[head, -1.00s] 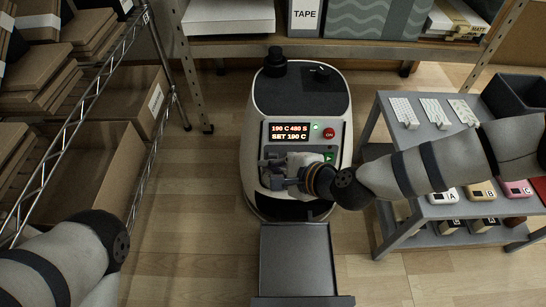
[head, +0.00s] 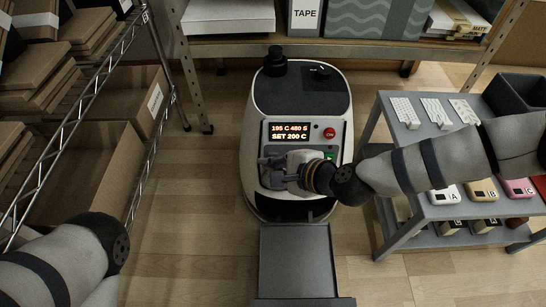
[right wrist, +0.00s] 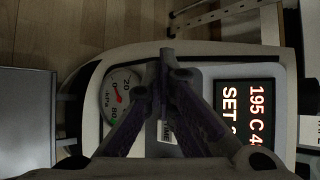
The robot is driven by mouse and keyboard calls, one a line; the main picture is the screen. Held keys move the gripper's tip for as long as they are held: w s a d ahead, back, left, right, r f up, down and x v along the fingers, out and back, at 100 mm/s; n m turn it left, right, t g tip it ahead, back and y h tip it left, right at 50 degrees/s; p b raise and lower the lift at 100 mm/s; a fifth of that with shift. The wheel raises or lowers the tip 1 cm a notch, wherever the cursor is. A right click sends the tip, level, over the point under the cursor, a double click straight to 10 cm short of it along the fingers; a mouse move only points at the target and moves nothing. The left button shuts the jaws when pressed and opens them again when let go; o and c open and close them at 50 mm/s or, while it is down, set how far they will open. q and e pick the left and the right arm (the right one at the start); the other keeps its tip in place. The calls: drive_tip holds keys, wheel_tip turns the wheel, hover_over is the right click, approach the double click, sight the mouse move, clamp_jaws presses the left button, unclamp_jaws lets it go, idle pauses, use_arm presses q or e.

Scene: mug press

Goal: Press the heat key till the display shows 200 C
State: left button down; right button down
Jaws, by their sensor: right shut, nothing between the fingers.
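The mug press (head: 297,110) stands on the floor in the middle of the head view. Its lit display (head: 292,131) reads 195 C 480 S above SET 200 C; the display (right wrist: 246,115) is partly visible sideways in the right wrist view. My right gripper (head: 268,168) is shut and empty, over the front panel just below the display. In the right wrist view its closed fingers (right wrist: 168,62) lie between a round dial and the display, in front of the key area. The heat key is hidden; contact cannot be told. My left gripper is out of view.
A red ON button (head: 329,133) is right of the display. A grey tray (head: 295,262) extends in front of the press. A wire rack with boxes (head: 85,165) is at left, a grey shelf cart (head: 440,128) at right, under my right arm.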

drive_tip(key=shift+s+r+p, duration=0.2)
drive_tip(key=shift+s+p, duration=0.35)
drive_tip(key=shift+s, duration=0.3)
drive_tip(key=s+p, duration=0.1)
drive_tip(key=s, duration=0.1)
drive_tip(key=s+r+p, duration=0.1)
drive_tip(key=s, duration=0.2)
drive_tip(key=shift+p, duration=0.3)
drive_tip(key=shift+w+r, duration=0.1)
idle(0.4)
